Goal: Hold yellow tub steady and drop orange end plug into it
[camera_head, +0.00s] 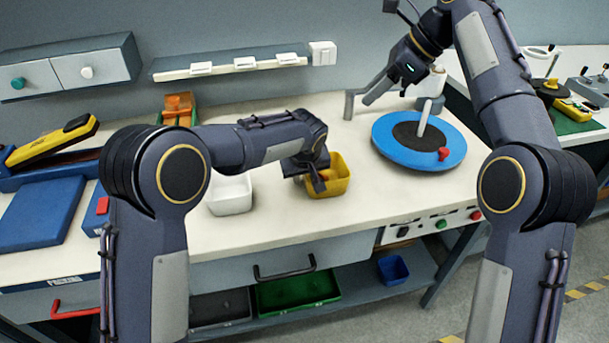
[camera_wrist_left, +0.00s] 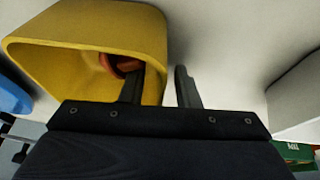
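The yellow tub (camera_head: 340,184) stands on the bench, and it fills the upper left of the left wrist view (camera_wrist_left: 90,25). My left gripper (camera_head: 314,180) is at the tub's left side. In the left wrist view its fingers (camera_wrist_left: 160,82) straddle the tub wall, one inside and one outside, with gaps showing. An orange-red piece, apparently the orange end plug (camera_wrist_left: 122,63), is inside the tub, partly hidden by the finger and rim. My right gripper (camera_head: 364,97) is open with nothing visible between its fingers, behind and right of the tub.
A white tub (camera_head: 231,196) stands left of the yellow one. A blue disc (camera_head: 394,154) with a dark centre and upright post is at the right. An orange item sits in a green bin (camera_head: 178,108) at the back. The bench front is clear.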

